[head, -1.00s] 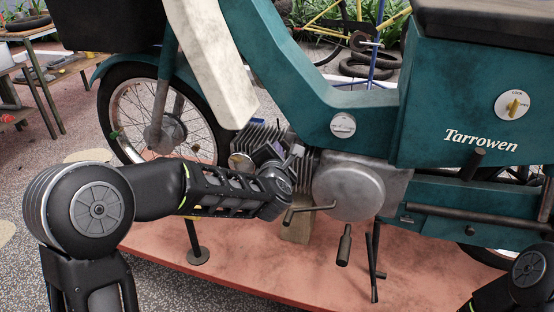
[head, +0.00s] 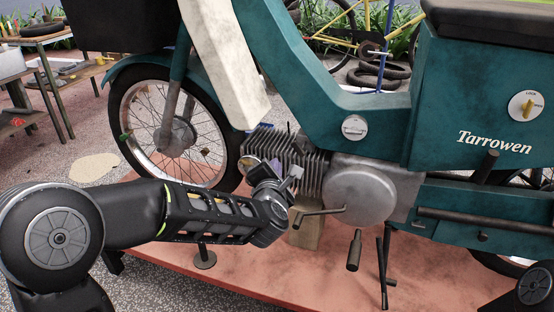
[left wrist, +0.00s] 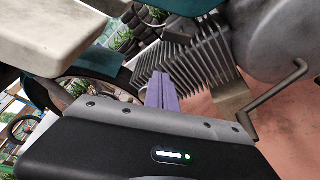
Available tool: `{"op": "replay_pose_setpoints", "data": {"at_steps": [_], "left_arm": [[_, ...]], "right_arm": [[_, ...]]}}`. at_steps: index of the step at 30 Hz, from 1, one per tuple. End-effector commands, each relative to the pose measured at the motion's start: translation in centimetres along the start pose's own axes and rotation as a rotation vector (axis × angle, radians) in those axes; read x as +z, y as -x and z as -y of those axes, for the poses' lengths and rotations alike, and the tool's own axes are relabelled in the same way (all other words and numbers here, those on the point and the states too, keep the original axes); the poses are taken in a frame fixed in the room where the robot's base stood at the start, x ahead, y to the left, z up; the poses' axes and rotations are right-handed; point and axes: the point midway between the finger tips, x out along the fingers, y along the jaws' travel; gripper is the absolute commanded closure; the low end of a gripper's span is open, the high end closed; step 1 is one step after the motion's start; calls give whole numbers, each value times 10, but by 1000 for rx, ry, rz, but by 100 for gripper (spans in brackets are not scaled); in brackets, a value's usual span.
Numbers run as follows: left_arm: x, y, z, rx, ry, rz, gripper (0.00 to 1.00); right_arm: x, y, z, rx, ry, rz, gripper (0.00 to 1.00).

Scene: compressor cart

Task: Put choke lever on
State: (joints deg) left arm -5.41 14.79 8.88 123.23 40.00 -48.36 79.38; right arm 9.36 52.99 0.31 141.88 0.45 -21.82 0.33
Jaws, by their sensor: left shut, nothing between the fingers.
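The teal motorcycle (head: 385,115) stands side-on, with a finned cylinder (head: 310,160) and a round grey engine cover (head: 360,197). My left gripper (head: 296,172) is in front of the cylinder fins. In the left wrist view its purple-grey fingers (left wrist: 161,90) are shut together with nothing between them, pointing at the fins (left wrist: 195,65). I cannot pick out the choke lever with certainty in either view; the area behind my left wrist is partly hidden. My right gripper is out of view.
The kick pedal (head: 320,212) sticks out below the left gripper and also shows in the left wrist view (left wrist: 282,88). The pale leg shield (head: 235,65) and front wheel (head: 170,130) are to the left. The red platform (head: 320,270) is under the bike.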

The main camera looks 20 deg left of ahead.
Motion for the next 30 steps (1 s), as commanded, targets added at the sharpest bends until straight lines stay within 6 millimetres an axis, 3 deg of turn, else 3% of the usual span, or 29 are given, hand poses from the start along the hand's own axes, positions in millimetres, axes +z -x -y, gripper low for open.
{"op": "replay_pose_setpoints", "data": {"at_steps": [3,7,22,26,30], "left_arm": [[2,21,-2,0,1,1,100],[0,33,-1,0,0,0,100],[-4,36,7,-14,-26,-3,100],[-19,30,38,-82,-148,-6,100],[-54,27,101,-232,-407,8,100]], "right_arm": [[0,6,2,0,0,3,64],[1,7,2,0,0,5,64],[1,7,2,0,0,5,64],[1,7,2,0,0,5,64],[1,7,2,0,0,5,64]]}}
